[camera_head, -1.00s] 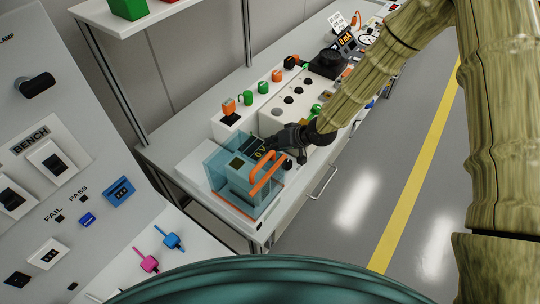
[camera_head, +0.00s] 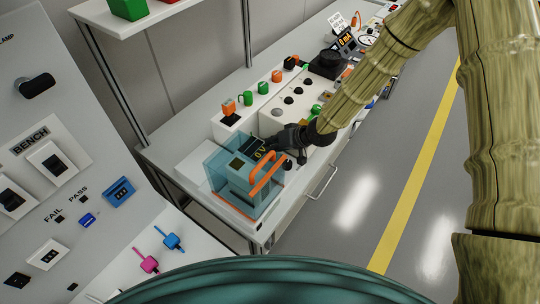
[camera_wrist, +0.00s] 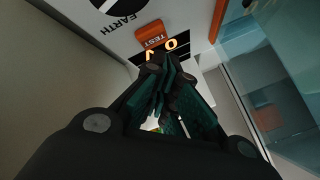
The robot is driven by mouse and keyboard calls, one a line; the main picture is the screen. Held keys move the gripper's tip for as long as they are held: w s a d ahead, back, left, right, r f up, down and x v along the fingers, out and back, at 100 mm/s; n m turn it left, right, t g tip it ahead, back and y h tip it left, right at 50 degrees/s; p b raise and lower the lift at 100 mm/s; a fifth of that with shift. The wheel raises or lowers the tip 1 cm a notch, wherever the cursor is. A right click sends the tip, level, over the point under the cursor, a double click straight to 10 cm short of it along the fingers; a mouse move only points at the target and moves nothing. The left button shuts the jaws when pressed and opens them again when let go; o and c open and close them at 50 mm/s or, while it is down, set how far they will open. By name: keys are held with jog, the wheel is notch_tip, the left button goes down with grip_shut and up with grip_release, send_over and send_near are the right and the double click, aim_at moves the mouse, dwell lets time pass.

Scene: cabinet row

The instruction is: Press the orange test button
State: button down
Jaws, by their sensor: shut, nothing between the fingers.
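The orange test button (camera_wrist: 150,34), labelled TEST, shows at the top of the wrist view on a pale panel, beside a lit display (camera_wrist: 168,46). My gripper (camera_wrist: 165,68) is shut and empty. Its fingertips appear just below the button and overlap the display in that view; I cannot tell whether they touch the panel. In the head view my gripper (camera_head: 270,144) is over the bench unit, close to the display reading 0 V (camera_head: 260,155). I cannot make out the test button in the head view, where my gripper covers part of the panel.
A clear blue box with an orange handle (camera_head: 268,173) stands right beside my gripper, on its near side. Orange and green knobs (camera_head: 246,97) line the panel behind. A black block (camera_head: 327,64) stands farther along the bench. The floor (camera_head: 360,200) at right is clear.

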jog(key=shift+f, duration=0.15)
jog(key=shift+f, duration=0.3)
jog(key=shift+f+b, duration=0.4)
jog(key=shift+f, duration=0.05)
dwell(1.1)
jog(key=shift+r, duration=0.1)
jog(key=shift+r+p, duration=0.6)
jog(key=shift+r, duration=0.2)
jog(key=shift+r+p, duration=1.6)
jog(key=shift+r, duration=0.9)
